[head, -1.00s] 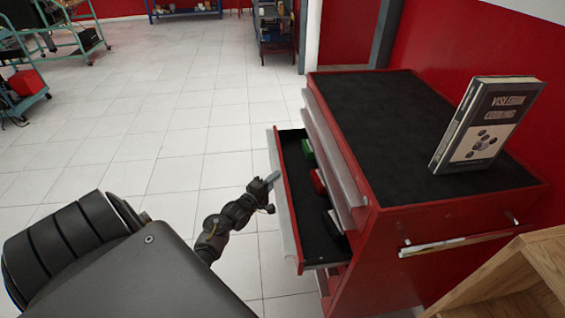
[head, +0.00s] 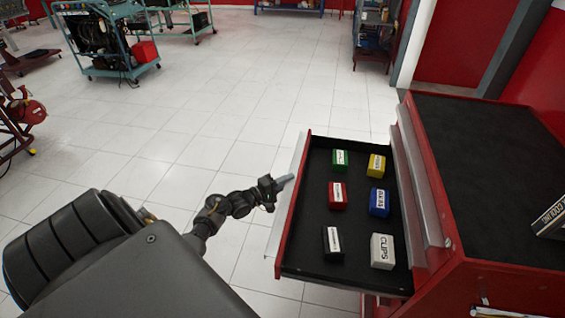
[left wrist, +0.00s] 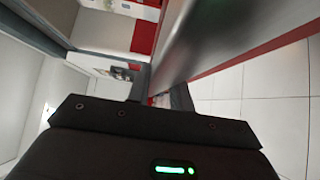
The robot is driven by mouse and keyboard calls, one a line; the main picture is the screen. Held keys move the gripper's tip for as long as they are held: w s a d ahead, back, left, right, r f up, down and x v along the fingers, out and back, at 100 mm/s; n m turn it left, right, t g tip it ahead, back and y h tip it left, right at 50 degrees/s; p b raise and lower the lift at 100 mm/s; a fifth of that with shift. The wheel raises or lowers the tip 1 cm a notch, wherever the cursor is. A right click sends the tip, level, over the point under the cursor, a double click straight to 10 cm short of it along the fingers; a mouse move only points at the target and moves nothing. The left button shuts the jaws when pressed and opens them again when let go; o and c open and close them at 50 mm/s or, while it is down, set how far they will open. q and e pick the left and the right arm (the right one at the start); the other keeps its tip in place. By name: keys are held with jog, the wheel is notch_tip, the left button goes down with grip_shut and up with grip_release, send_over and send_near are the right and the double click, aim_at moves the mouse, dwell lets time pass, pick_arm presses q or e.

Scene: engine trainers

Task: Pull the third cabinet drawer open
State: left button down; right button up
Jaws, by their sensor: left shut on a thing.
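The red tool cabinet (head: 500,275) stands at the right of the head view with a black top. One of its drawers (head: 318,222) is pulled well out to the left. It holds several small labelled boxes, including a green one (head: 340,160) and a white one (head: 382,250). My left gripper (head: 284,183) is at the drawer's front edge and is shut on its pale front lip (head: 275,238). In the left wrist view the fingers (left wrist: 160,92) close around this long metal edge. The lower drawers are mostly hidden. My right gripper is not in view.
White tiled floor (head: 215,110) lies clear left of the cabinet. Teal wheeled stands (head: 95,40) with engine parts are at the back left. A book (head: 552,215) on the cabinet top is cut off at the right edge.

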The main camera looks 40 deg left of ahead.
pick_arm(q)
jog(key=shift+s+f, duration=0.35)
jog(key=shift+f, duration=0.1)
jog(key=c, duration=1.5)
grip_release()
jog(key=shift+o, duration=0.9)
jog(key=shift+a, duration=0.1)
jog(key=shift+w+a+r, duration=0.1)
jog(key=shift+r, duration=0.05)
jog(key=v, duration=1.1)
